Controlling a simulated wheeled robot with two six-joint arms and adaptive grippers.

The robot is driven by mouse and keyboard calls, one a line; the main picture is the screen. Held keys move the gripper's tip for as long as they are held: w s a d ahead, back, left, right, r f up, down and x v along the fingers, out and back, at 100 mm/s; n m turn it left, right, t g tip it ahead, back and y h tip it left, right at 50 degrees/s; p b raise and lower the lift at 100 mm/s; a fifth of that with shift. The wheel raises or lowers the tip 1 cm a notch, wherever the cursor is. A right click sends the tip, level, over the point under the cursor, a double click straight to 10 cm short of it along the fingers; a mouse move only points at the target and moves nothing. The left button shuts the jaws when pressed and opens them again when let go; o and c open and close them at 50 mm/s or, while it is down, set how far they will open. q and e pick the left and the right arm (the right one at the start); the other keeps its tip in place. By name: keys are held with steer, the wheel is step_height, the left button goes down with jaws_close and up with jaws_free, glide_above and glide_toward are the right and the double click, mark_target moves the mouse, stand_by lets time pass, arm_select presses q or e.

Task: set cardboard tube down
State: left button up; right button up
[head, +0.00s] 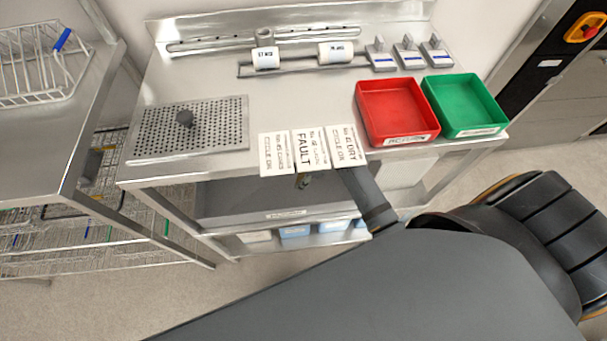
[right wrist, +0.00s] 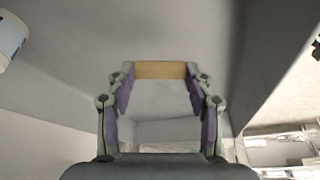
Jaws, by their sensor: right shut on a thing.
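The cardboard tube (right wrist: 160,70) shows in the right wrist view as a short tan piece held crosswise between the fingertips. My right gripper (right wrist: 160,78) is shut on it, with a finger pad at each end. The tube cannot be made out clearly there. My left gripper is not in view.
Three label cards (head: 308,150) are at the table's front edge. A perforated plate (head: 215,115), a red tray (head: 375,95) and a green tray (head: 485,118) are on top. Bare steel tabletop (head: 300,95) lies mid-table.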

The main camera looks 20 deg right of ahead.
steer(key=shift+f, duration=0.25)
steer(key=shift+f, duration=0.3)
steer(key=o, duration=0.8)
steer(key=shift+o, duration=0.2)
steer(key=shift+r, duration=0.3)
steer(key=shift+d+r, duration=0.15)
steer(key=shift+r, duration=0.6)
steer(key=s+d, duration=0.2)
steer(key=d, duration=0.1)
steer(key=s+d+p, duration=0.1)
steer(key=s+d, duration=0.4)
steer(key=d, duration=0.1)
steer(key=shift+s+d+r, duration=0.1)
steer(key=shift+s+d, duration=0.1)
steer(key=shift+s, duration=0.15)
